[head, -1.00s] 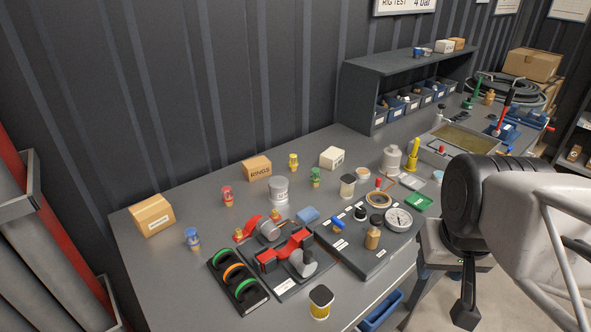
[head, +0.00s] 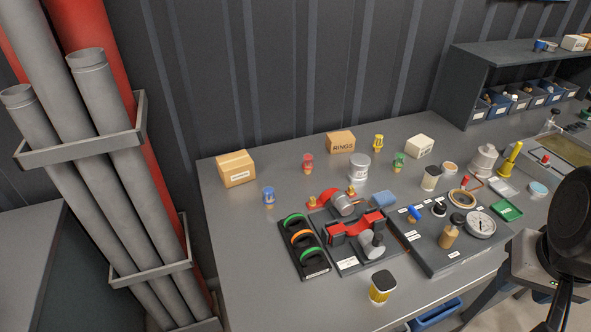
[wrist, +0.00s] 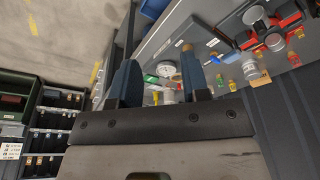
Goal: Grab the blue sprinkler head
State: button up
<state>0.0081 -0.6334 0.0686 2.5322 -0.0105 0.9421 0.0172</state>
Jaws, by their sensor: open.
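The blue sprinkler head (head: 268,196) stands upright on the grey workbench (head: 236,222), near its left end, in front of a cardboard box. Similar heads stand nearby: a red one (head: 308,163), a yellow one (head: 378,143) and a green one (head: 399,161). My gripper (wrist: 160,80) shows in the wrist view with its two fingers apart and nothing between them. It is well away from the blue head, off the right side of the bench in the head view, where only part of my arm shows.
A cardboard box (head: 237,169) stands behind the blue head. A rack with green and orange rings (head: 303,246) and a red clamp fixture (head: 355,235) lie to its right. Grey pipes (head: 105,150) stand left of the bench. Bare bench surrounds the blue head.

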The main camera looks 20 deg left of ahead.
dwell(0.4)
jog(key=o, duration=0.5)
jog(key=shift+c, duration=0.2)
jog(key=m+y, duration=1.4)
jog(key=m, duration=0.6)
send_over(271, 191)
notch_tip(271, 191, down, 13)
jog(key=shift+r, duration=0.15)
